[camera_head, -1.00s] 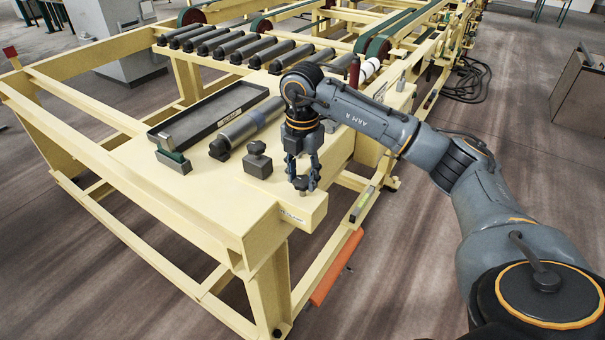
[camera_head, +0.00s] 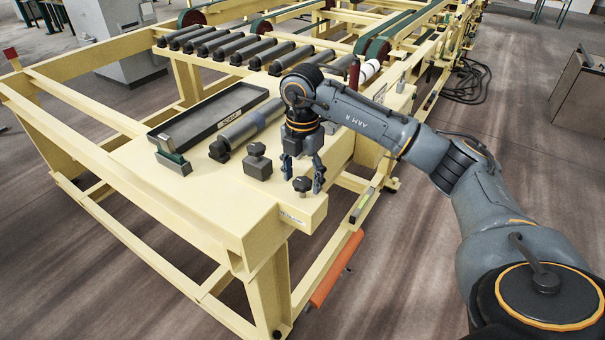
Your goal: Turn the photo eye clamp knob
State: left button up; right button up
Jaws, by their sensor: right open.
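A dark lobed knob (camera_head: 302,185) stands near the front right corner of the cream table top, above a small label (camera_head: 292,217) too small to read. It appears to be the photo eye clamp knob. My right gripper (camera_head: 303,177) points down at it. Its two fingers are spread apart, one on each side of the knob in the picture, with a gap showing around it. I cannot tell whether the fingertips are level with the knob or above it. My left gripper is not in view.
A dark block with a knob on top (camera_head: 257,161) stands just left of the gripper. A grey roller (camera_head: 240,130), a black tray (camera_head: 205,118) and a green-grey bracket (camera_head: 172,157) lie farther left.

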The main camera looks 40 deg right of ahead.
aim_at(303, 181)
notch_tip(303, 181, up, 12)
dwell(0.6)
jog(key=shift+f, duration=0.1)
dwell(0.4)
